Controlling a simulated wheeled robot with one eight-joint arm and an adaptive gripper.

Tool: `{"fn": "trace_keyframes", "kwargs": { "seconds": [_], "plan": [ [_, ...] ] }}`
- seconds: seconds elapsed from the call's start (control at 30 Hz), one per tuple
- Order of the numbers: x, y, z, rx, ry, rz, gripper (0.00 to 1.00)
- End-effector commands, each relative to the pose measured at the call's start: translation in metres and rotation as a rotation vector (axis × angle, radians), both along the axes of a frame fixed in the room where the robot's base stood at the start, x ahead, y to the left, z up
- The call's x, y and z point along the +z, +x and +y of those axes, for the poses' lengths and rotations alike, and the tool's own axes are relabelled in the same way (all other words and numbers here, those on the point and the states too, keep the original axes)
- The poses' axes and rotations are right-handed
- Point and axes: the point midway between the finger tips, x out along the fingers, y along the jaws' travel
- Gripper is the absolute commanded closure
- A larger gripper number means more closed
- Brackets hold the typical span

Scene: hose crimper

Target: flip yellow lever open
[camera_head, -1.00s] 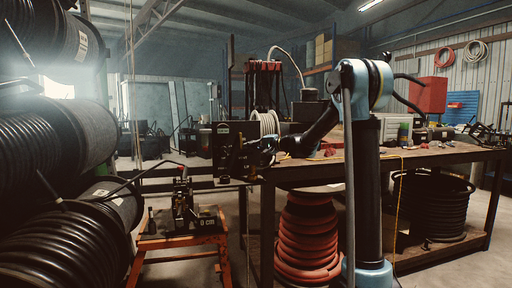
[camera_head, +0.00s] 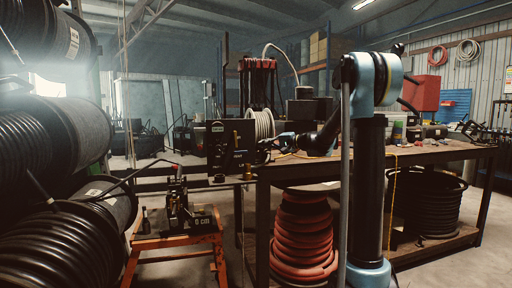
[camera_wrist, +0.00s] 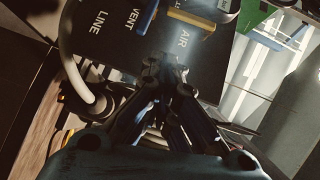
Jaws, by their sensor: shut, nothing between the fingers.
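The yellow lever (camera_wrist: 192,19) lies across the black panel (camera_wrist: 108,28) at the top of the wrist view, just above the printed word AIR. A blue lever (camera_wrist: 146,16) is to its left, by the word VENT. My gripper (camera_wrist: 166,66) is shut and empty, its fingertips in front of the panel below the AIR label. In the picture there is a gap between the tips and the yellow lever; the depth between them is hard to judge. The panel also shows in the head view (camera_head: 218,160), with my gripper (camera_head: 268,146) at its right side. The lever is too small to read there.
A wooden workbench (camera_head: 430,152) stands behind and right of the panel, with a white hose spool (camera_head: 262,124) near the panel. An orange stand (camera_head: 150,243) with a small press is below left. Large black hose coils (camera_head: 50,135) fill the left side.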

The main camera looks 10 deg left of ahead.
Motion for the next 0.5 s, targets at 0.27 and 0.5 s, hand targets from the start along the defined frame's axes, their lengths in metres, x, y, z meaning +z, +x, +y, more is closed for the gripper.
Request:
{"fn": "trace_keyframes", "kwargs": {
  "seconds": [0.27, 0.5],
  "plan": [
    [0.002, -0.013, -0.026, 0.002, 0.001, 0.0, 1.0],
    [0.006, -0.011, -0.033, 0.002, 0.097, 0.036, 1.0]
  ]
}}
